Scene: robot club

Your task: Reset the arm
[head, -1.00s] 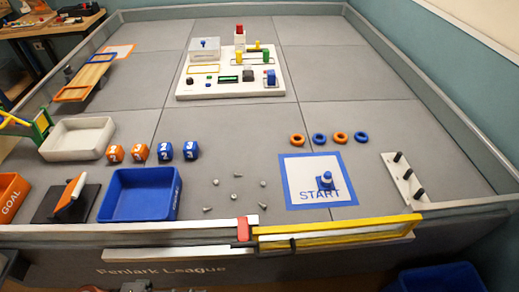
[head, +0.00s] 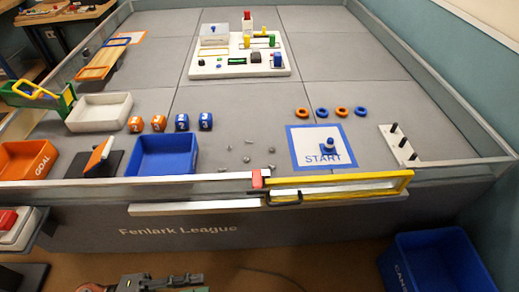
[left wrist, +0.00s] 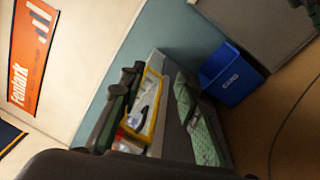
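My left gripper (head: 168,286) shows at the bottom edge of the head view, low in front of the field wall and partly cut off. In the left wrist view my left gripper (left wrist: 158,85) has its dark finger and its green-padded finger apart, with nothing held between them. The yellow-framed gate (left wrist: 157,103) shows beyond the fingers. My right arm and gripper are not in view.
The field's front wall (head: 100,191) carries the yellow gate (head: 345,190) and a red latch (head: 258,179). A blue bin (head: 435,262) stands on the floor at right. A side stand (head: 18,228) with a red part is at left. The floor between looks mostly clear.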

